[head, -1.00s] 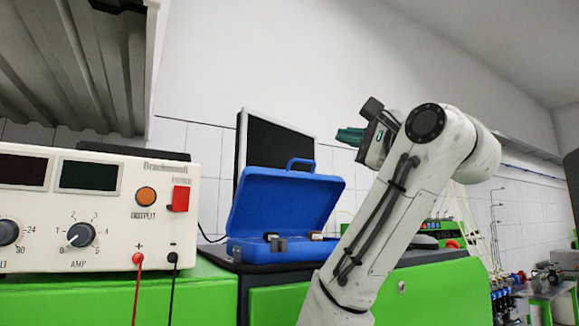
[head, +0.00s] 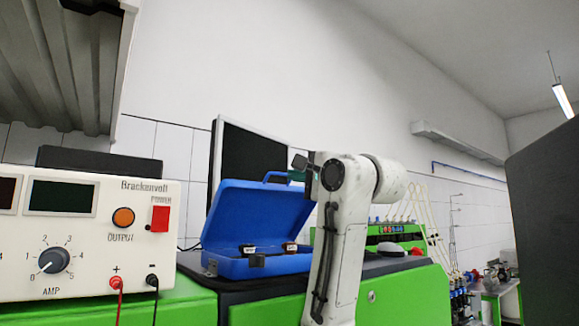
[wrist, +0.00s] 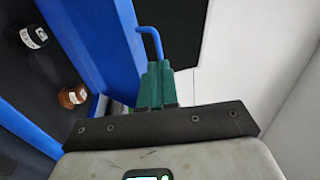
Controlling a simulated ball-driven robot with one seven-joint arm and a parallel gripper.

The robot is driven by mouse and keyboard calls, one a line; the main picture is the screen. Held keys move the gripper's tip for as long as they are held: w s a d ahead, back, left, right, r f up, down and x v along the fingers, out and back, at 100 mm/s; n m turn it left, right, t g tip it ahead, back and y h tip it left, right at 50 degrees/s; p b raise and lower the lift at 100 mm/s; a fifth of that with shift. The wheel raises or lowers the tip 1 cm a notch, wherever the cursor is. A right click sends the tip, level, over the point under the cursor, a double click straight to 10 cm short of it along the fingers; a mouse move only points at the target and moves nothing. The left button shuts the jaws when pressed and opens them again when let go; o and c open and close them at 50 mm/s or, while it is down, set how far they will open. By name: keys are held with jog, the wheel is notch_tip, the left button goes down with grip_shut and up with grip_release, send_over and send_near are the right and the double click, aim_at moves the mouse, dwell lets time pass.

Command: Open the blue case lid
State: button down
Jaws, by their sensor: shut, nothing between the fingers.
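The blue case (head: 236,268) stands on the bench, and its lid (head: 255,216) is up, leaning back. The lid's handle (head: 282,175) is at its top edge and also shows in the wrist view (wrist: 152,38). My gripper's green fingers (wrist: 157,86) are shut and empty beside the raised lid, close to the handle; I cannot tell whether they touch. In the head view my arm hides most of the gripper. Inside the case are a black-capped item (wrist: 34,36) and a brown-capped item (wrist: 72,96).
A power supply (head: 90,235) with red and black leads stands left of the case. A dark monitor (head: 250,150) is behind the lid. Green equipment (head: 395,237) with pale tubes is to the right. A dark panel (head: 545,210) fills the right edge.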

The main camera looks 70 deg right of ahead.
aim_at(282, 174)
jog(key=shift+p+x, duration=0.55)
jog(key=shift+x, duration=1.15)
jog(key=shift+r, duration=0.15)
